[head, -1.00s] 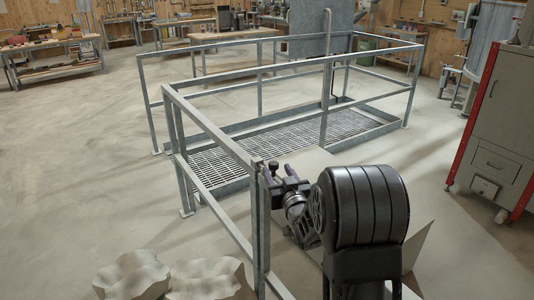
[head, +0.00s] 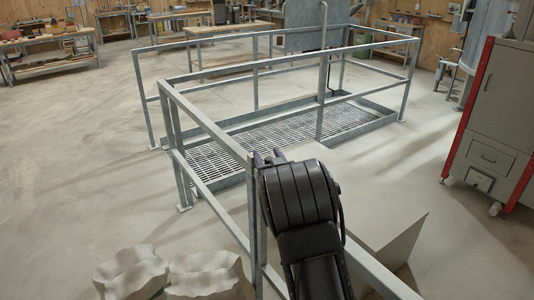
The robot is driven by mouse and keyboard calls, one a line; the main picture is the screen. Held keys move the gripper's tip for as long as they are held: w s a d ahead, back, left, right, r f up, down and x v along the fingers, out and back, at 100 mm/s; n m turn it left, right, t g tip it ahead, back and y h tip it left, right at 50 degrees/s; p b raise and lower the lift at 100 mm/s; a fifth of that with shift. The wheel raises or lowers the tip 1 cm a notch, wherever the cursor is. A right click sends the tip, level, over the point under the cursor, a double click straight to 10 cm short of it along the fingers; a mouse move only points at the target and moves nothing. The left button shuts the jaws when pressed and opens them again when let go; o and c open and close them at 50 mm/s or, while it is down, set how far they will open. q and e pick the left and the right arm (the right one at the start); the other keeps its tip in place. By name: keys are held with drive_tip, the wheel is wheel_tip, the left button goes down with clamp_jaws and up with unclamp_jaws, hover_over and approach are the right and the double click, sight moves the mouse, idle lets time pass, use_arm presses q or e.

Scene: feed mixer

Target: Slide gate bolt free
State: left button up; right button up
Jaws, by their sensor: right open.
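A grey galvanized railing (head: 205,122), with a post (head: 257,235) near the front, runs across the middle of the head view. I cannot tell which part of it is the gate. The bolt cannot be made out; the post top is partly covered by my right arm. My right gripper (head: 268,157) is at the top of this post, mostly hidden behind my black arm link. Only its fingertips stick up past the link, spaced apart, so it is open. I cannot tell whether it touches the post. My left gripper is not in view.
A slatted metal floor grate (head: 275,135) lies inside the railing. Pale lumpy sacks (head: 205,274) stand on the floor at the front left. A grey angular panel (head: 392,240) is right of my arm. A red-edged grey cabinet (head: 498,120) stands at right. The left floor is clear.

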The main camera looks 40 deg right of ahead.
drive_tip(key=shift+w, duration=0.25)
clamp_jaws()
idle(0.4)
idle(0.9)
